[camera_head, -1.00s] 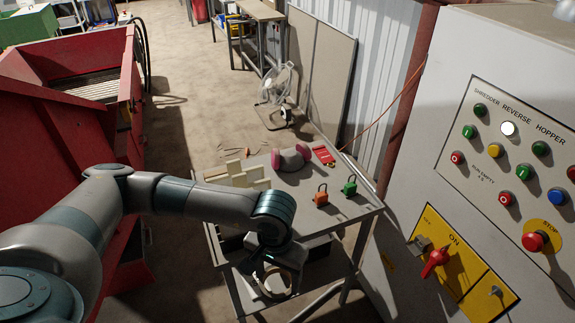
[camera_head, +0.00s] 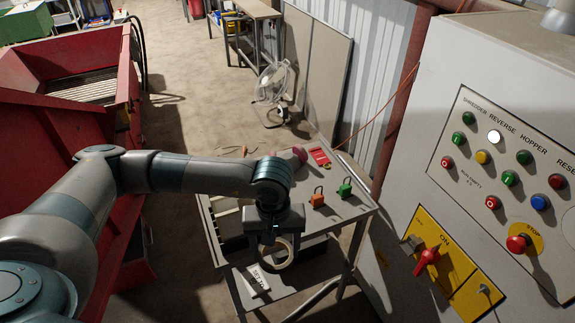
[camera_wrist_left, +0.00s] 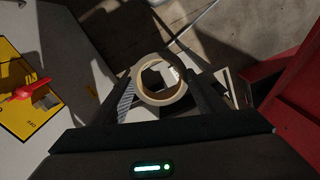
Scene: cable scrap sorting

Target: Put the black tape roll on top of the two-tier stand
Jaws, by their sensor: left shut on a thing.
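My left gripper (camera_head: 276,246) is shut on a pale cream tape roll (camera_head: 287,262); no clearly black roll shows. In the left wrist view the roll (camera_wrist_left: 141,88) stands as a ring between the two fingers (camera_wrist_left: 162,88). The two-tier stand is a grey metal table with a top (camera_head: 338,211) and a lower shelf (camera_head: 303,283). The gripper and roll are at the stand's near side, in front of the top's edge and over the lower shelf in the head view. The exact height is hard to tell. My right gripper is not in view.
The top holds an orange padlock (camera_head: 317,198), a green padlock (camera_head: 344,188), a red tag (camera_head: 320,156) and a pink-ended item (camera_head: 299,153). My arm hides much of its left part. A white label card (camera_head: 256,279) lies on the lower shelf. A control cabinet (camera_head: 450,110) stands right.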

